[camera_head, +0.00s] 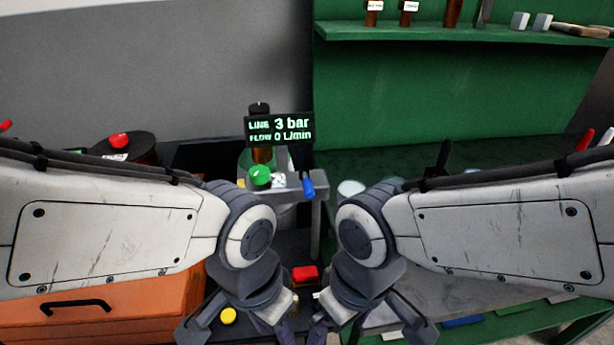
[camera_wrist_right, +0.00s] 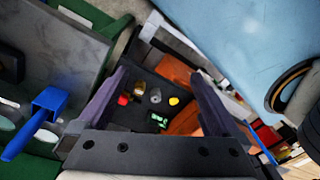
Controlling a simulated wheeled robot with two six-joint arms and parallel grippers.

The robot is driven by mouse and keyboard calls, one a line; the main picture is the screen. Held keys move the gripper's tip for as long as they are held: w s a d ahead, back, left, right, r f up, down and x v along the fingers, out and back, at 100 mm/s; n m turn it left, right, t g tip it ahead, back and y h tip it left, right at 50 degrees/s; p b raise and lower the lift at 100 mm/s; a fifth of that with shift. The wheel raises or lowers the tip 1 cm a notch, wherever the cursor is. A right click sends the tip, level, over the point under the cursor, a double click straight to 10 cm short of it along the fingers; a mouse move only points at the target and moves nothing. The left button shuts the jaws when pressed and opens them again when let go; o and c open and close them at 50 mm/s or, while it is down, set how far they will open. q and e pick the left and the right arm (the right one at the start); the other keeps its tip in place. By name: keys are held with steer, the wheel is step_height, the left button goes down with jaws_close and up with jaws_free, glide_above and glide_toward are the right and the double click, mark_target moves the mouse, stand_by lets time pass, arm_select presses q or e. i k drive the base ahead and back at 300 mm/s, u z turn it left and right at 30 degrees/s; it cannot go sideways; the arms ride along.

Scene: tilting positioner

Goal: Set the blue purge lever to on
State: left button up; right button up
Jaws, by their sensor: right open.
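The blue purge lever (camera_head: 308,186) hangs at the right front of a small grey stand, below the display reading LINE 3 bar, FLOW 0 L/min. A blue lever (camera_wrist_right: 35,124) also shows at the left of the right wrist view, outside the jaws. My left gripper (camera_head: 243,330) and right gripper (camera_head: 368,330) are at the bottom of the head view, nearer me than the lever and apart from it. The right gripper (camera_wrist_right: 158,98) is open and empty. The left has a similar spread and looks open; its tips are partly cut off.
Red (camera_head: 305,273) and yellow (camera_head: 228,316) buttons lie low, near my grippers. An orange drawer unit (camera_head: 110,318) stands left; a green-backed bench (camera_head: 450,90) stands right.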

mark_target(304, 171)
steer(key=z, duration=1.8)
steer(key=k, duration=0.55)
steer(key=u, duration=1.45)
